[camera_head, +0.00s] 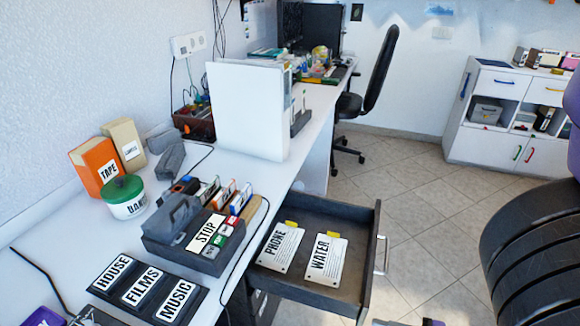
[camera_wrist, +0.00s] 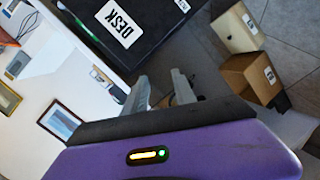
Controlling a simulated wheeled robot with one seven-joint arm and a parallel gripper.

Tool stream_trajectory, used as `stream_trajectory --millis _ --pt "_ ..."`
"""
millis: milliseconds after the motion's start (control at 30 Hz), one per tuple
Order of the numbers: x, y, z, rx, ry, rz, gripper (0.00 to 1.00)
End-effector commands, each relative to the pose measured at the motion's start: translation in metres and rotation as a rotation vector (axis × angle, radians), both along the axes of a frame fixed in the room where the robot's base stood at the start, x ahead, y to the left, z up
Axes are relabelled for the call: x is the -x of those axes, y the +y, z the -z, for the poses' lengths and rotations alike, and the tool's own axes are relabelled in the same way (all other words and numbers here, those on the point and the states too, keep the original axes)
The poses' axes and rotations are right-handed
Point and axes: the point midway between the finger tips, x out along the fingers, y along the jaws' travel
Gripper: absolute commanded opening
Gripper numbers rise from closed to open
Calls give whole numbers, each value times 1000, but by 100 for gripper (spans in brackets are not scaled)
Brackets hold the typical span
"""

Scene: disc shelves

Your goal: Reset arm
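My gripper (camera_wrist: 162,92) shows in the wrist view as two grey fingers with a clear gap between them. It is open, and I see nothing held in it. A dark unit labelled DESK (camera_wrist: 125,25) lies beyond and above the fingers in that view, apart from them. The wrist picture is tilted. In the head view, my dark ribbed arm with purple parts fills the right edge, and the fingers cannot be made out there.
The open drawer (camera_head: 371,270) holds PHONE (camera_head: 279,247) and WATER (camera_head: 325,259) cards and juts from the desk (camera_head: 290,170). A STOP-labelled device (camera_head: 205,235) stands on the desk. An office chair (camera_head: 372,90) and white cabinet (camera_head: 480,145) stand farther back. Tiled floor between is clear.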

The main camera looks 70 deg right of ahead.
Motion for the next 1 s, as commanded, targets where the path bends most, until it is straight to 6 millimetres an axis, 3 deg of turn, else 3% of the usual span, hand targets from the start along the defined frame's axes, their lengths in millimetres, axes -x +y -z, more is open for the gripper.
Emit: stream_trajectory --millis 167,300,600,733,767,800,1000 --pt "-46 44 -28 -281 -20 84 32" --pt "-80 95 -63 -565 -28 154 32" --pt "-117 172 -141 -945 -39 210 32" --pt "-124 197 -176 -1029 -62 196 32" --pt "-118 202 -174 -1043 -46 209 32" --pt "-120 200 -188 -1035 -50 205 32" --pt "-120 199 -221 -1030 -52 203 32"
